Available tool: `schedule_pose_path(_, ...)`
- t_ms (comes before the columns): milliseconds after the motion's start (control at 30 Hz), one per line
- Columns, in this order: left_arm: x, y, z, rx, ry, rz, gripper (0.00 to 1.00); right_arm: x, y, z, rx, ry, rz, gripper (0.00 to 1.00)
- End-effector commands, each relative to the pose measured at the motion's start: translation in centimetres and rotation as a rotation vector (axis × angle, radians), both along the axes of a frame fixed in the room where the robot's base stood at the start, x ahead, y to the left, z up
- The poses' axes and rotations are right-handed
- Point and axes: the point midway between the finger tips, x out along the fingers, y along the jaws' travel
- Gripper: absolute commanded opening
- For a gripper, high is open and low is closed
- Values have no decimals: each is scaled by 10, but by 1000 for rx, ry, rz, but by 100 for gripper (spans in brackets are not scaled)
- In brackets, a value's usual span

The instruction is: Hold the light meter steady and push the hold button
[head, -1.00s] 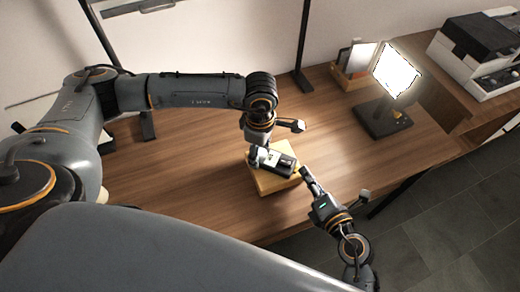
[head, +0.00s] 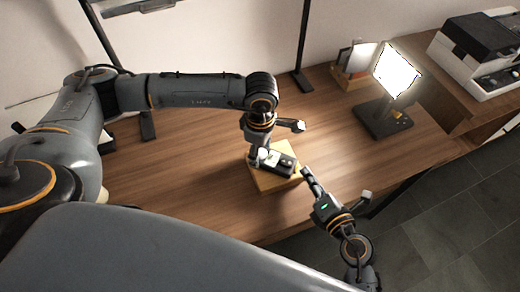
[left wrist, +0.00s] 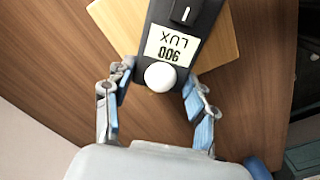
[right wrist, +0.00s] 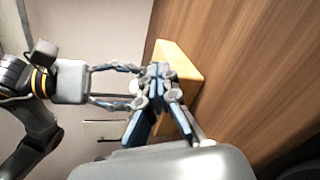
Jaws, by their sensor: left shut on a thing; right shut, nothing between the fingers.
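The light meter (head: 285,166) is dark with a pale display and a white dome at one end. It lies on a wooden block (head: 266,184) on the table. My left gripper (head: 260,158) is shut on the meter at its dome end. In the left wrist view its fingers (left wrist: 158,72) flank the dome, and the upside-down display (left wrist: 172,46) appears to read 900 LUX. A dark raised part with a white line (left wrist: 185,14) sits beyond the display. My right gripper (head: 304,171) is shut and empty, close to the meter's other end; contact cannot be told. Its fingertips (right wrist: 160,70) hide most of the meter in the right wrist view.
A lit panel lamp (head: 397,70) on a dark base stands at the right of the table. A small wooden holder with cards (head: 350,75) is behind it. A white and black machine (head: 480,55) is at far right. The table (head: 190,175) around the block is mostly clear.

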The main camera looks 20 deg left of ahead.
Motion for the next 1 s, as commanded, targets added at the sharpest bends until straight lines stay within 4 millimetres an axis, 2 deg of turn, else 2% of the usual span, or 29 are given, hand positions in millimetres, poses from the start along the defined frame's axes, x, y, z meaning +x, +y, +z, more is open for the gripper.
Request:
schedule_pose_path(267,0,0,0,0,0,0,20,0,-5,0,-1,1,-1,0)
schedule_pose_path(733,0,0,0,1,0,1,20,0,-51,-1,-2,1,0,0)
schedule_pose_path(1000,0,0,0,1,0,1,20,0,-60,0,0,0,0,0)
